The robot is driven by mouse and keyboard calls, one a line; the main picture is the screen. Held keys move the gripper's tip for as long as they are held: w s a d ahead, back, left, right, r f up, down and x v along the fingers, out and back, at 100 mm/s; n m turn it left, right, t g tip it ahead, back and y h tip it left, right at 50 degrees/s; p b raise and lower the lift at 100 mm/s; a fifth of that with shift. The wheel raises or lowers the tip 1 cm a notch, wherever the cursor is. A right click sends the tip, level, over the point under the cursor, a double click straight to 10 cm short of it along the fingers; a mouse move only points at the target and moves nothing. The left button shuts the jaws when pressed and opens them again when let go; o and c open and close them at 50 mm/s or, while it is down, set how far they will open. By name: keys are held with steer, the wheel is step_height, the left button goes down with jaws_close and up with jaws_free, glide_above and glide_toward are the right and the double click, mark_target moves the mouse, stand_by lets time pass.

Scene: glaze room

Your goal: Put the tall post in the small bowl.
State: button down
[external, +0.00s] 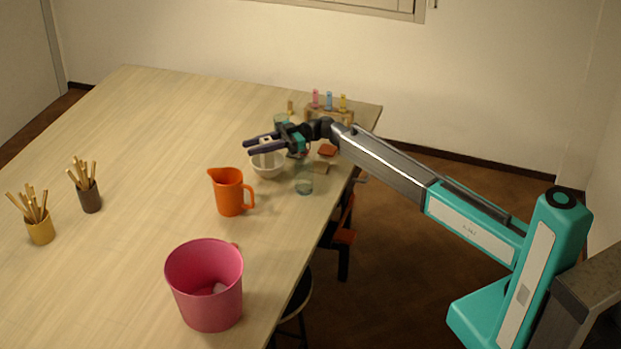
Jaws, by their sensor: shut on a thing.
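The small bowl (268,171) is white and stands on the table near its right edge, just below my gripper. My gripper (250,147) is over the bowl, its dark fingers pointing left. It is shut on a pale upright piece (266,142), which looks like the tall post. The post's lower end is hard to make out against the white bowl. I cannot tell whether it touches the bowl.
An orange jug (229,193) stands in front of the bowl, with a clear glass (304,183) to the right. Behind is a rack (330,115) of coloured tubes. A pink bucket (206,288) and two brush pots (40,228) stand nearer. The table's left middle is clear.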

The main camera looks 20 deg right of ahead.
steer(key=shift+f, duration=0.15)
steer(key=c, duration=1.4)
jaws_free()
steer(key=shift+o, duration=0.2)
steer(key=shift+r+p, duration=0.3)
steer(key=shift+r, duration=0.05)
steer(key=d+b, duration=0.3)
steer(key=d, duration=0.9)
steer(key=shift+b, duration=0.4)
steer(key=shift+f, duration=0.1)
